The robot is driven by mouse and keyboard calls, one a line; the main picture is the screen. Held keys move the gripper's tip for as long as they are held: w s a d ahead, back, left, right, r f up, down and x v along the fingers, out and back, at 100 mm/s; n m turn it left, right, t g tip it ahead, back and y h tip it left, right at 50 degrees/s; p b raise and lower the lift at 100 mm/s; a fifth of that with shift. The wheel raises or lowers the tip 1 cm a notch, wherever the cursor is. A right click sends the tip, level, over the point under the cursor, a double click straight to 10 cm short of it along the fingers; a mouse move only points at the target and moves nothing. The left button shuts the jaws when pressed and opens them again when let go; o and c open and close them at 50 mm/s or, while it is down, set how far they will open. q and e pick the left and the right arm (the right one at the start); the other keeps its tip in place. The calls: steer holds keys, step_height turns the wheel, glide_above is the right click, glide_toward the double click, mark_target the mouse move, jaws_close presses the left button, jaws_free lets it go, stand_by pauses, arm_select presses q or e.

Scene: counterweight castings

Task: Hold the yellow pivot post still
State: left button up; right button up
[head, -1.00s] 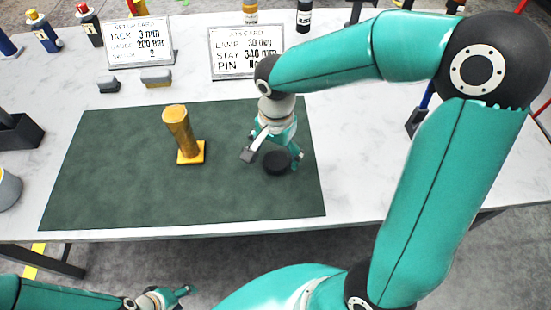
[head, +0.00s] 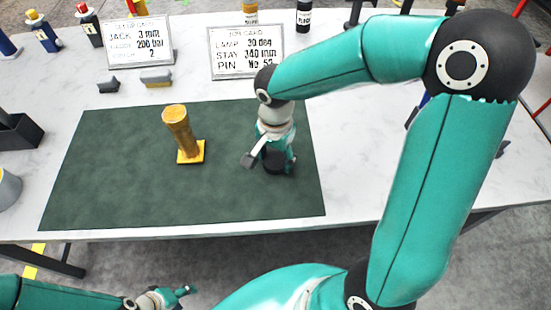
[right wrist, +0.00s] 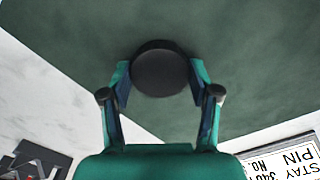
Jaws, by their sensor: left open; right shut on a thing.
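The yellow pivot post (head: 179,128) stands on its square yellow foot on the green mat (head: 110,180), left of the mat's middle, leaning slightly in the picture. No gripper touches it. My right gripper (head: 273,166) is to the right of the post, low over the mat, and is shut on a round black casting (head: 275,161). In the right wrist view its two fingers (right wrist: 160,85) clasp the sides of the black casting (right wrist: 160,70). My left gripper (head: 178,296) is open and empty at the bottom edge, in front of the table and below its level in the picture.
Two printed cards (head: 246,52) (head: 138,42) stand behind the mat. Bottles stand along the back. A dark bin (head: 18,132) is at the left edge. The mat around the post is clear.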

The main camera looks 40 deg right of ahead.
mark_target(275, 160)
step_height(275, 160, up, 20)
steer(key=p, duration=0.1)
stand_by(0.5)
stand_by(0.4)
